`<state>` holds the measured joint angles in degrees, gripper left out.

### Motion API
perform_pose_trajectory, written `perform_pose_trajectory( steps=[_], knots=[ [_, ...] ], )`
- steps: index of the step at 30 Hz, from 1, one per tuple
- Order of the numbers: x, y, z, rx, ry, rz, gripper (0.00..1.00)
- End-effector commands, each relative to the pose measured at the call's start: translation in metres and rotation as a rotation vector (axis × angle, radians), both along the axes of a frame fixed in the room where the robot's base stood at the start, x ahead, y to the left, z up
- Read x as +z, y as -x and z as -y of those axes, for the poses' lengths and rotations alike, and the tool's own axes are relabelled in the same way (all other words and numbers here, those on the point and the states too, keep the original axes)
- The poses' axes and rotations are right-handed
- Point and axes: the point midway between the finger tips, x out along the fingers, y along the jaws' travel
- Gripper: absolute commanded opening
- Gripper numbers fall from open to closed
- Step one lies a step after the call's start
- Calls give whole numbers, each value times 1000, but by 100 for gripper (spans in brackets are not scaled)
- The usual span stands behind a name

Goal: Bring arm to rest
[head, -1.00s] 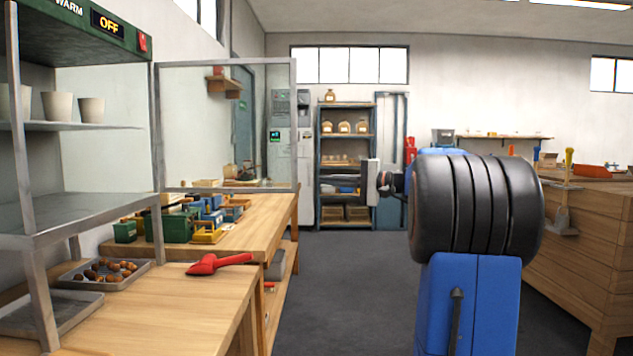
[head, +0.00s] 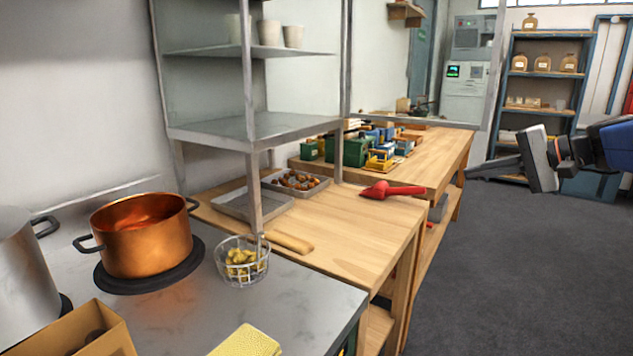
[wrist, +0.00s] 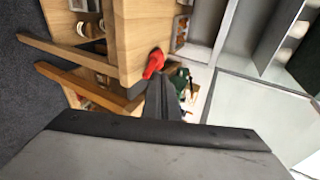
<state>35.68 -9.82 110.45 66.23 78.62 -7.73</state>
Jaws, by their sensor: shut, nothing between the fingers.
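My gripper (head: 470,173) is at the right of the head view, held out in the air over the dark floor. Its fingers point left and are shut with nothing between them. In the wrist view the closed fingers (wrist: 163,90) reach up the middle of the picture. A red scoop (head: 390,190) lies on the wooden bench, apart from my gripper; it also shows in the wrist view (wrist: 154,62), just beyond the fingertips.
A copper pot (head: 145,240), a wire basket (head: 243,262) with yellowish pieces and a cardboard box (head: 75,335) are on the left counter. A tray of chestnuts (head: 318,186) lies under the steel shelf (head: 255,128). The floor (head: 510,270) at right is clear.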

Motion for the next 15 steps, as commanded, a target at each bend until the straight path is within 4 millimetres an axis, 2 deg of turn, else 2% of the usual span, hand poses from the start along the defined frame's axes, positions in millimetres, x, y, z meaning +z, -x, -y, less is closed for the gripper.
perform_pose_trajectory(
  steps=[1,6,10,15],
  knots=[
    [-14,16,-24,28,51,-30,0],
    [-67,71,-74,102,241,-118,0],
    [-107,116,-99,159,393,-164,0],
    [-155,174,-114,233,605,-189,0]
  ],
)
